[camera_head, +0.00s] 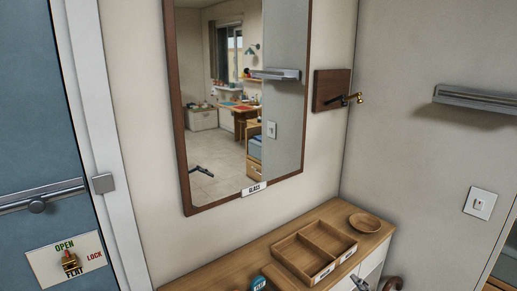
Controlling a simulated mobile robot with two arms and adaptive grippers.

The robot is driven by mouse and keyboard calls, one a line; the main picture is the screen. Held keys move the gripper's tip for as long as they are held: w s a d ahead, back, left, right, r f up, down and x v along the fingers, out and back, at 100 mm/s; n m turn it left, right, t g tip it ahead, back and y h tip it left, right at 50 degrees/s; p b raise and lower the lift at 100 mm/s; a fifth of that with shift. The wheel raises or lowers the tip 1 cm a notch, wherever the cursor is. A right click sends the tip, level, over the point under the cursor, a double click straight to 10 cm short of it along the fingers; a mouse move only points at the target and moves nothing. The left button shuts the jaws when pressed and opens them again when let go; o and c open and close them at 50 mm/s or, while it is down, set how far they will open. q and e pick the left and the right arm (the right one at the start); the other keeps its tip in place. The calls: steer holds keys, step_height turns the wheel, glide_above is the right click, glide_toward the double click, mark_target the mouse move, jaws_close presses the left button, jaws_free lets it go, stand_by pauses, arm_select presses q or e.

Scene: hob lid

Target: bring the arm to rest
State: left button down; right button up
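Neither of my grippers and no clear part of my arms shows in the head view. Whether they are open, shut or holding anything cannot be seen. No hob or lid can be made out in this view. A small dark shape (201,170) shows low in the mirror; I cannot tell what it is.
A wooden cabinet (222,266) bears a divided tray (314,249), a round bowl (365,222) and a teal object (259,283). Above hangs a framed mirror (225,140). A blue door (35,130) is left; a wall shelf (475,98) and switch (480,203) are right.

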steer(key=s+d+f+m+g, duration=0.1)
steer(key=s+f+m+g, duration=0.45)
steer(key=s, duration=0.85)
steer(key=s+d+f+m+g, duration=0.25)
steer(key=s+f+g, duration=0.35)
steer(key=s+f, duration=0.95)
steer(key=f, duration=2.3)
steer(key=s+d+f+g, duration=0.2)
steer(key=s+f, duration=1.2)
steer(key=s, duration=0.2)
steer(key=shift+s+f+n, duration=0.3)
steer(key=shift+s+f, duration=0.05)
